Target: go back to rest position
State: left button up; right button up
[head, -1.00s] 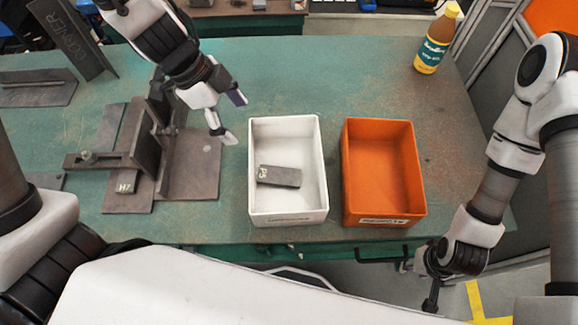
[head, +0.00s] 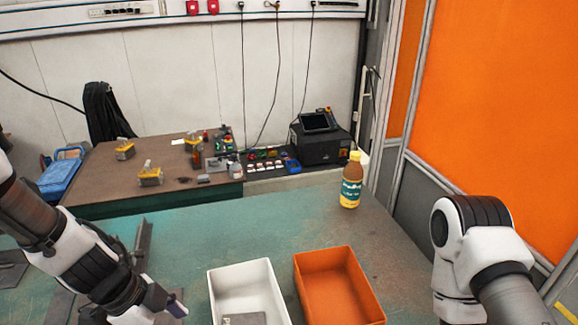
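My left arm comes in from the left, and its gripper (head: 172,307) is at the bottom edge, left of the white bin (head: 212,292). One fingertip shows; the other is cut off, so its opening cannot be judged. My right arm stands at the right, bent downward, and its gripper is below the picture.
An empty orange bin (head: 376,305) stands right of the white one on the green table (head: 240,222). A bottle with a yellow cap (head: 350,182) stands at its back right. Behind is a brown bench (head: 110,180) with small parts. An orange panel (head: 500,120) is at the right.

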pick_arm(q)
jog(key=s+d+f+n+g+h, duration=0.1)
jog(key=s+d+f+n+g, duration=0.1)
jog(key=s+f+n, duration=0.55)
jog(key=s+d+f+n+g, duration=0.2)
jog(key=s+f+n, duration=0.3)
jog(key=s+f, duration=0.6)
jog(key=w+a+f+n+t+y, duration=0.3)
jog(key=w+a+f+n+y, duration=0.1)
jog(key=a+f, duration=0.3)
jog(key=shift+w+a+y, duration=0.5)
jog(key=shift+a+y, duration=0.3)
jog(key=shift+a, duration=0.3)
